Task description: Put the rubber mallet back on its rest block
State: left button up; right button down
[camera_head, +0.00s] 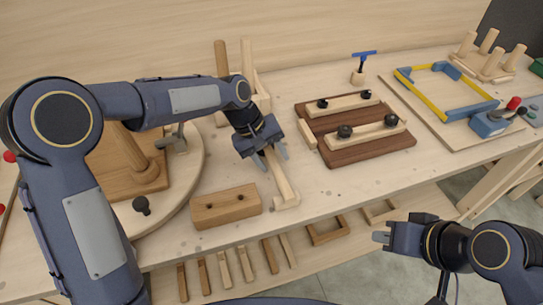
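My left gripper (271,157) points down over the bench with its two fingers apart, one on each side of a pale wooden bar (282,181). I cannot tell whether the fingers touch it. The bar's near end meets a small pale wooden block (288,202). The bar's far end is hidden under my gripper. I cannot clearly make out a rubber mallet head; the bar may be its handle and the pale block may be its rest, but I cannot tell. My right gripper (382,236) is low in front of the bench, away from everything; its finger gap is unclear.
A brown block with two holes (226,206) lies left of the bar. A dark board with clamped strips (358,155) lies to the right. A round turntable (191,185) is at left. A blue T-handled tool (364,54) stands behind. Loose wooden parts (325,231) sit on the lower shelf.

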pick_arm(q)
jog(key=v, duration=0.7)
jog(key=shift+a+r, duration=0.15)
jog(key=shift+r, duration=0.25)
jog(key=s+a+r+m+t, duration=0.1)
jog(key=s+a+r+t, duration=0.1)
jog(key=s+a, duration=0.6)
jog(key=s+a+r+t, duration=0.2)
jog(key=s+a, duration=0.5)
jog(key=s, duration=0.1)
jog(key=s+a+f+t+y, duration=0.1)
jog(key=s+f, duration=0.3)
jog(key=s, duration=0.4)
jog(key=shift+a+f+m+t+p, duration=0.15)
jog(key=shift+a+m+t+p, duration=0.15)
jog(key=shift+a+t, duration=0.35)
jog(key=shift+s, duration=0.15)
